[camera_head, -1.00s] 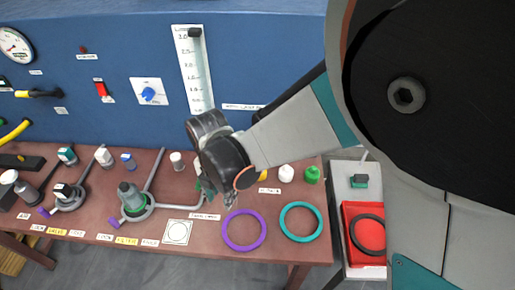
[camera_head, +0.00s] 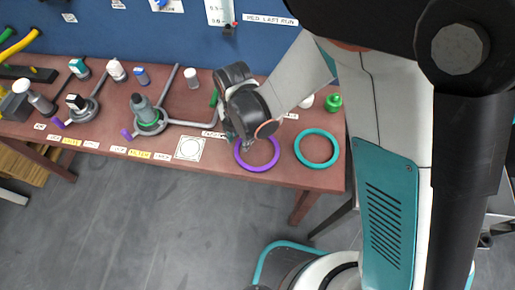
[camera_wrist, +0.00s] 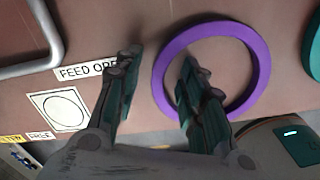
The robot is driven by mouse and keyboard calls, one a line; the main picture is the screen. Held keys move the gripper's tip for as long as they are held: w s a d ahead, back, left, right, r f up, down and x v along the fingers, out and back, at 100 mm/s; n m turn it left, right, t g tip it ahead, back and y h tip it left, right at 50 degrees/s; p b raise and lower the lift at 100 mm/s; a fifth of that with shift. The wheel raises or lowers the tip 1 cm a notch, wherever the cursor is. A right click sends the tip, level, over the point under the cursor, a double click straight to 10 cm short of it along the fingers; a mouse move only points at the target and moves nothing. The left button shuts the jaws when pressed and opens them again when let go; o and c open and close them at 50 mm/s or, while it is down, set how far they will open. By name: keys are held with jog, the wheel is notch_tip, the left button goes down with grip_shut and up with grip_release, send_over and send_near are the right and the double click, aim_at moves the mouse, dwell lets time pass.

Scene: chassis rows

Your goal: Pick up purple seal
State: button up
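The purple seal (camera_head: 269,163) is a ring lying flat on the brown table near its front edge. It also shows in the wrist view (camera_wrist: 262,62). My gripper (camera_head: 243,145) is at the ring's left side in the head view. In the wrist view my gripper (camera_wrist: 161,58) is open. Its fingers straddle the ring's left rim, with the right finger over the ring's hole and the left finger outside. I cannot tell whether either finger touches the ring or the table.
A teal ring (camera_head: 334,157) lies just right of the purple one. A square label with a circle (camera_head: 190,148) lies to the left. Grey pipes with fittings (camera_head: 148,121) stand further left. A green cap (camera_head: 333,103) and a white cap sit behind the rings.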

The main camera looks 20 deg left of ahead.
jog(key=shift+f, duration=0.1)
jog(key=shift+c, duration=0.4)
grip_shut()
notch_tip(320, 180, up, 20)
jog(key=p, duration=0.6)
jog(key=shift+s, duration=0.15)
